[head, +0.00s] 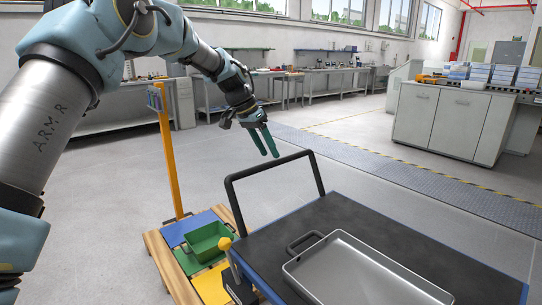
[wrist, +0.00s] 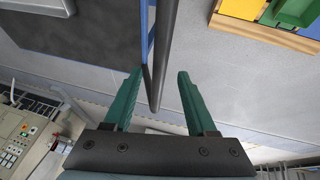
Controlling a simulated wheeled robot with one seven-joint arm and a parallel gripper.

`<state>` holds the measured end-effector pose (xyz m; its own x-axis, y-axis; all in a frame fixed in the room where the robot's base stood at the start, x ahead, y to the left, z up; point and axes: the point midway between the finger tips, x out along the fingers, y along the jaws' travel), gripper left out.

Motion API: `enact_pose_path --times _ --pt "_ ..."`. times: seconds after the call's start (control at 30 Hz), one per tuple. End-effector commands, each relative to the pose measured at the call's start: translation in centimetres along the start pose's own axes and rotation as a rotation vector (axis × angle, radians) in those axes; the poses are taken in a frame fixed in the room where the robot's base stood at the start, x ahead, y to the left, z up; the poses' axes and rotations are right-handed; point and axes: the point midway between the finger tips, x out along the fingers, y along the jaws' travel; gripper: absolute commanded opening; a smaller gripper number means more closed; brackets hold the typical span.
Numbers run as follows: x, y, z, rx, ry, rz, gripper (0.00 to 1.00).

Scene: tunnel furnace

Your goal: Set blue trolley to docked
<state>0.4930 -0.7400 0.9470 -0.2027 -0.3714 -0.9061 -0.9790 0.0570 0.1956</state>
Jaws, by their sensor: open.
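The blue trolley (head: 365,225) stands at the lower right of the head view, with a dark top and blue edges. Its black hoop handle (head: 285,160) rises from its far left end. A silver tray (head: 350,268) lies on top. My gripper (head: 270,141) is open and empty, just above and beyond the handle. In the wrist view the handle bar (wrist: 166,50) runs between the open green fingers (wrist: 160,72) in the picture; I cannot tell whether it is between them in depth. The trolley top also shows there (wrist: 90,32).
A wooden pallet (head: 160,262) with coloured squares and a green bin (head: 207,240) lies left of the trolley, beside an orange post (head: 170,155). Grey cabinets (head: 455,120) stand at the back right. Workbenches (head: 330,80) line the far wall. The floor beyond the trolley is clear.

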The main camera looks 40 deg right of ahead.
Motion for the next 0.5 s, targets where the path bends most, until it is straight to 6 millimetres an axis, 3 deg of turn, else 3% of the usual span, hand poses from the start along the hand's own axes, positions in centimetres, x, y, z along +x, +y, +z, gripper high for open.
enact_pose_path --times 0.2,0.5 --pt "2.5 0.0 0.0 0.0 -0.001 0.001 0.57" --pt "3.1 0.0 0.0 0.0 0.0 -0.001 0.57"
